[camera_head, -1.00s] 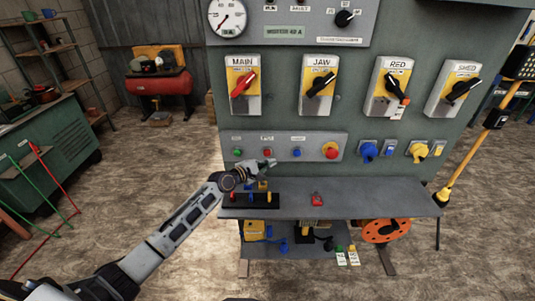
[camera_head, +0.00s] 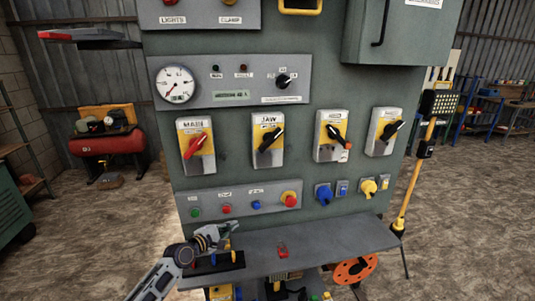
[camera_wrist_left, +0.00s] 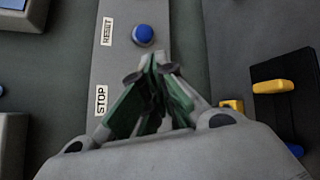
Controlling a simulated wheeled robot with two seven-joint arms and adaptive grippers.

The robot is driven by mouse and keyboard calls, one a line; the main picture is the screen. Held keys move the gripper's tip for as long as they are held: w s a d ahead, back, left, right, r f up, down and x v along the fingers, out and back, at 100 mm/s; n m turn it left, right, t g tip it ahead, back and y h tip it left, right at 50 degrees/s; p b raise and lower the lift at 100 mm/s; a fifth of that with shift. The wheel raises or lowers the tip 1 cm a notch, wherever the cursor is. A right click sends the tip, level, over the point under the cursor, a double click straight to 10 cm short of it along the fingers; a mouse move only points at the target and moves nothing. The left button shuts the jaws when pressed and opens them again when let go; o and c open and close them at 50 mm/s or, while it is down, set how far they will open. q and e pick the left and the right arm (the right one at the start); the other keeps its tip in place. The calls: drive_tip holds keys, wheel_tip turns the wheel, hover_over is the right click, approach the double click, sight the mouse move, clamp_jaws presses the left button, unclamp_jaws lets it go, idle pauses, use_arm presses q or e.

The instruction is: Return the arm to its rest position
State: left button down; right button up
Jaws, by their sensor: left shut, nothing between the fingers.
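My left arm (camera_head: 160,277) comes in from the bottom left in the head view. My left gripper (camera_head: 234,227) is above the left part of the grey shelf (camera_head: 315,240), in front of the button strip of the green control cabinet (camera_head: 300,90). In the left wrist view the gripper's fingers (camera_wrist_left: 157,62) meet at their tips, with nothing held. A blue button (camera_wrist_left: 143,35) beside a RESET label shows just past the fingertips; I cannot tell whether they touch it. My right gripper does not show.
A black rack (camera_head: 212,267) with coloured handles stands on the shelf below my gripper. A red padlock-like item (camera_head: 283,250) lies on the shelf. An orange reel (camera_head: 354,270) is underneath. A yellow lamp stand (camera_head: 411,185) is on the right.

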use_arm(q)
drive_tip(key=s+d+f+m+g+y, duration=0.1)
drive_tip(key=s+d+f+m+g, duration=0.25)
drive_tip(key=s+m, duration=0.4)
drive_tip(key=s+d+f+m+g, duration=0.2)
drive_tip(key=s+d+f+m, duration=0.15)
drive_tip(key=s, duration=0.65)
drive_tip(key=s+a+m+g+y, duration=0.25)
drive_tip(key=s+a+m, duration=0.25)
drive_tip(key=s, duration=0.5)
drive_tip(key=s+a+m+g+y, duration=0.2)
drive_tip(key=s+a+m+y, duration=0.25)
drive_tip(key=s, duration=0.65)
wheel_tip(320, 180, down, 34)
drive_tip(key=s+g, duration=0.1)
drive_tip(key=s, duration=0.1)
drive_tip(key=s+a+f, duration=0.2)
drive_tip(key=s+f, duration=0.7)
drive_tip(key=s, duration=0.2)
drive_tip(key=s+a+f+g, duration=0.1)
drive_tip(key=s+a+f, duration=0.2)
drive_tip(key=s+f, duration=0.7)
drive_tip(key=shift+s+a+f, duration=0.2)
drive_tip(key=shift+s+a, duration=0.15)
drive_tip(key=shift+s, duration=0.05)
